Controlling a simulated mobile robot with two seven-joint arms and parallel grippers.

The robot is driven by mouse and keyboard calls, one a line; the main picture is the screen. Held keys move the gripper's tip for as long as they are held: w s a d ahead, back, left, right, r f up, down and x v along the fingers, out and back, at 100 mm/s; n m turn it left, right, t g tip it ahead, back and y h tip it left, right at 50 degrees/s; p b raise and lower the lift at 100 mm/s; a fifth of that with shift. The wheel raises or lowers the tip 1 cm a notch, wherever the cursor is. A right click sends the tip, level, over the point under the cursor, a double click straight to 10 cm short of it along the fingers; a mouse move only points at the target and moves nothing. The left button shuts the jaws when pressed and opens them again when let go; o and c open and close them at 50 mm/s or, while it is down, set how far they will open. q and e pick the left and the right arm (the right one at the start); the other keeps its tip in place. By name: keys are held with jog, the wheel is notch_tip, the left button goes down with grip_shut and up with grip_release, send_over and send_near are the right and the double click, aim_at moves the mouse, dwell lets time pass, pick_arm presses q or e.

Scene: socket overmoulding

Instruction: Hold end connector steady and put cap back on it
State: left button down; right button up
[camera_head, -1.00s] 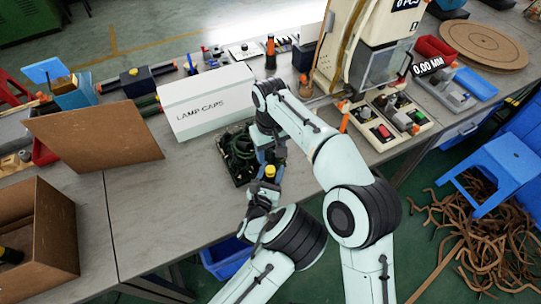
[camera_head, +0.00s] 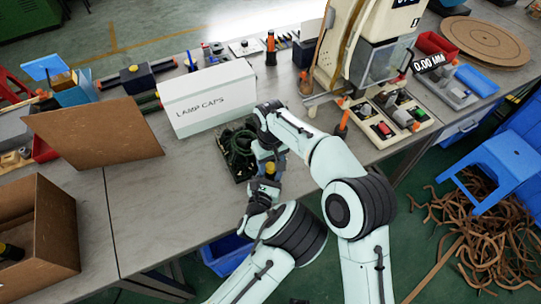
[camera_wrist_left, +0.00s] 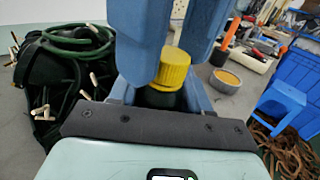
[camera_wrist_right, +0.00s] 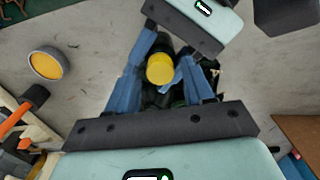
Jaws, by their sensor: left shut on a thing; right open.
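The yellow ridged cap (camera_wrist_left: 172,68) sits at the end of the dark end connector (camera_wrist_left: 160,98) in the left wrist view; I cannot tell how firmly it is seated. In the head view the yellow cap (camera_head: 268,169) shows between my two grippers. My left gripper (camera_head: 266,180) is shut on the connector's dark body. My right gripper (camera_wrist_right: 163,75) is open, with its blue fingers on either side of the yellow cap (camera_wrist_right: 160,68). I see a gap between finger and cap. The connector's lower part is hidden by the left fingers.
A tray of dark green cable (camera_head: 236,150) lies beside the grippers. The white LAMP CAPS box (camera_head: 208,98) stands behind it. A round yellow-topped disc (camera_wrist_right: 47,65) and an orange-handled tool (camera_wrist_right: 22,108) lie nearby.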

jog(key=shift+f, duration=0.2)
grip_shut()
jog(key=shift+o, duration=0.4)
grip_release()
jog(key=shift+r, duration=0.1)
jog(key=shift+r, duration=2.2)
